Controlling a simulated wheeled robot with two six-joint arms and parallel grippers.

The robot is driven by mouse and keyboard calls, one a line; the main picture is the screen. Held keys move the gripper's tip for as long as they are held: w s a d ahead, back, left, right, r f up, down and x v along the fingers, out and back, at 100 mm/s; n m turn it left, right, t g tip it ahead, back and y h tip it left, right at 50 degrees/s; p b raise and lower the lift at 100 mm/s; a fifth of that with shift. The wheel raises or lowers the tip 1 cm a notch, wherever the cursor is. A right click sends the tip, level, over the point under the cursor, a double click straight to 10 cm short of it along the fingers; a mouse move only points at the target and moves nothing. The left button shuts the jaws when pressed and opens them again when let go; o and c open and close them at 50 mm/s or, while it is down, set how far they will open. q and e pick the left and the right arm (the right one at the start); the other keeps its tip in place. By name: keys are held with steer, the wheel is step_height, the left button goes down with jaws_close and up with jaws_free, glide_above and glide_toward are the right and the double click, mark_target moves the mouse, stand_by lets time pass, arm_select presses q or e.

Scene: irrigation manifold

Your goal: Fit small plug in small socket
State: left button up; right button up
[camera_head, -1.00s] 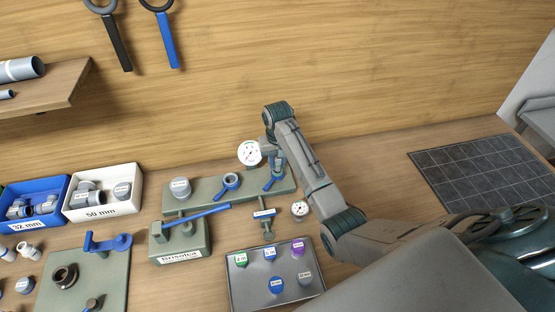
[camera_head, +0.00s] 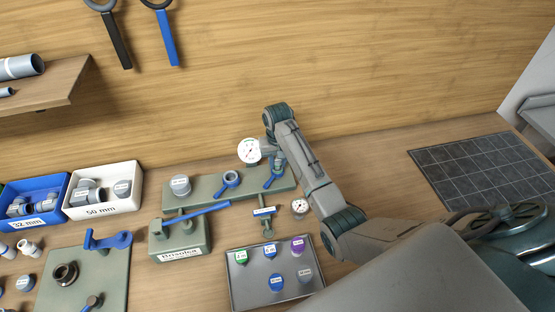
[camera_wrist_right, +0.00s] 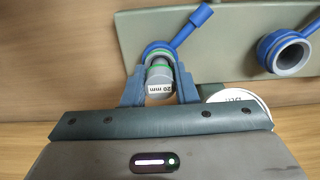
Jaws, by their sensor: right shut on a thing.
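My right gripper (camera_wrist_right: 159,92) is shut on the small grey plug (camera_wrist_right: 159,75), whose white label reads "20 mm". The plug has a green band and points at the small socket (camera_wrist_right: 157,49), which has a blue collar and a blue lever. The plug's front end is at the socket's mouth, lined up with it; how deep it sits I cannot tell. In the head view the small socket (camera_head: 272,182) is at the right end of the green manifold (camera_head: 206,192), and my right gripper (camera_head: 278,163) hides the plug. My left gripper is not in view.
A larger open blue-collared socket (camera_wrist_right: 289,54) is right of the small one in the wrist view. A white gauge (camera_head: 249,151) stands close to my gripper.

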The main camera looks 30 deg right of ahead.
steer(key=shift+f, duration=0.25)
stand_by(0.6)
steer(key=o, duration=1.4)
steer(key=shift+r, duration=0.1)
steer(key=shift+r, duration=3.4)
